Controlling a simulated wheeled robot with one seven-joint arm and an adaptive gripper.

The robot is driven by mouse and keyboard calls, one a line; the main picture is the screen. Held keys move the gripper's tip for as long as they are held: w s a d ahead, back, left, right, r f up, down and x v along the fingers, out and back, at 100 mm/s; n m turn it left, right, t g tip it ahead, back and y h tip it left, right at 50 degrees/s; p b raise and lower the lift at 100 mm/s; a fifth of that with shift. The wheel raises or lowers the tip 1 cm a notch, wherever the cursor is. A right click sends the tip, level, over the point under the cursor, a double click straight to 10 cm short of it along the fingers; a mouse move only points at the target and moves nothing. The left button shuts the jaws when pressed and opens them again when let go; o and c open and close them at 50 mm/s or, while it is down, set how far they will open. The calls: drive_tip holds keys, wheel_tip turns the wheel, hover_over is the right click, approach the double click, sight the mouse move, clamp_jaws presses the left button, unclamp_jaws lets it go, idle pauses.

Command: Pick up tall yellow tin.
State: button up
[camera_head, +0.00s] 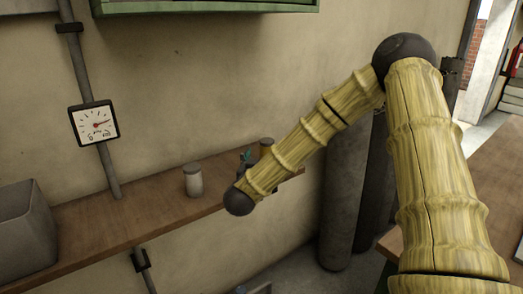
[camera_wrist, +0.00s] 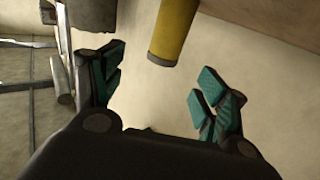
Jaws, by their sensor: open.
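The tall yellow tin (camera_wrist: 173,32) shows at the top of the wrist view, its upper part cut off by the frame edge. It is just beyond the gap between my fingers, apart from both. My gripper (camera_wrist: 160,78) is open and empty, with teal pads on its two fingers. In the head view my own arm covers most of the gripper (camera_head: 246,157), and only a bit of teal shows by the shelf. I cannot make out the yellow tin there.
A wooden shelf (camera_head: 120,217) runs along the wall. It holds a pale jar with a grey lid (camera_head: 193,181) and a grey bin (camera_head: 22,230). A small lidded thing (camera_head: 267,143) is partly hidden behind my arm. Tall grey cylinders (camera_head: 345,200) stand right of the shelf.

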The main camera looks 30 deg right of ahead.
sight(265, 145)
drive_tip(key=x, duration=0.3)
drive_tip(key=p+x, duration=0.1)
drive_tip(key=x, duration=0.2)
drive_tip(key=shift+w+a, duration=0.15)
drive_tip(key=shift+w, duration=0.1)
drive_tip(key=shift+w+r, duration=0.1)
drive_tip(key=shift+w, duration=0.05)
drive_tip(key=shift+r+p+x, duration=0.15)
drive_tip(key=shift+p+x, duration=0.35)
drive_tip(key=shift+x, duration=0.7)
drive_tip(key=shift+r+p+x, duration=0.1)
drive_tip(key=shift+p+x, duration=0.35)
drive_tip(key=shift+x, duration=0.75)
drive_tip(key=c, duration=1.3)
drive_tip(key=shift+c, duration=0.3)
drive_tip(key=shift+r, duration=0.15)
